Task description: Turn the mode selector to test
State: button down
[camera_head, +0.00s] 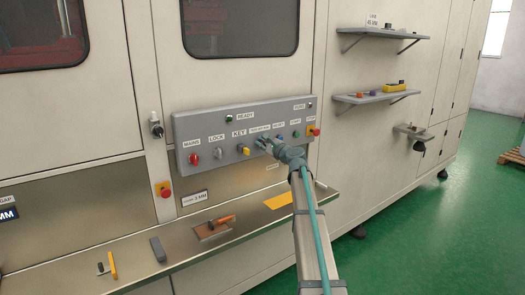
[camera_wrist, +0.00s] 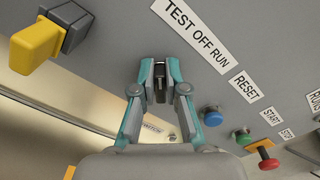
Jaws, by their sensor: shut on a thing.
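The mode selector (camera_wrist: 159,82) is a small dark knob on the grey control panel (camera_head: 182,128), below the label "TEST OFF RUN" (camera_wrist: 197,30). My gripper (camera_wrist: 159,68) has its two teal and grey fingers closed on both sides of the knob in the wrist view. The label runs slanted in that view, while the gripped knob lies roughly along the picture's vertical. Its pointer mark is hidden, so I cannot tell its exact setting. In the head view my gripper (camera_head: 263,143) is at the panel between the key switch and the blue button, and covers the selector.
A yellow key switch (camera_wrist: 35,45) is left of the selector. A blue reset button (camera_wrist: 211,115), green start button (camera_wrist: 243,137) and red stop button (camera_wrist: 267,160) are close on the right. A metal ledge (camera_head: 170,250) with tools runs below the panel.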

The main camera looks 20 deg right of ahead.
jog(key=shift+f+n+b, duration=0.15)
jog(key=shift+n+b, duration=0.45)
jog(key=c, duration=1.2)
grip_release()
jog(key=s+d, duration=0.2)
jog(key=s, duration=1)
jog(key=shift+d, duration=0.15)
jog(key=shift+w, duration=0.1)
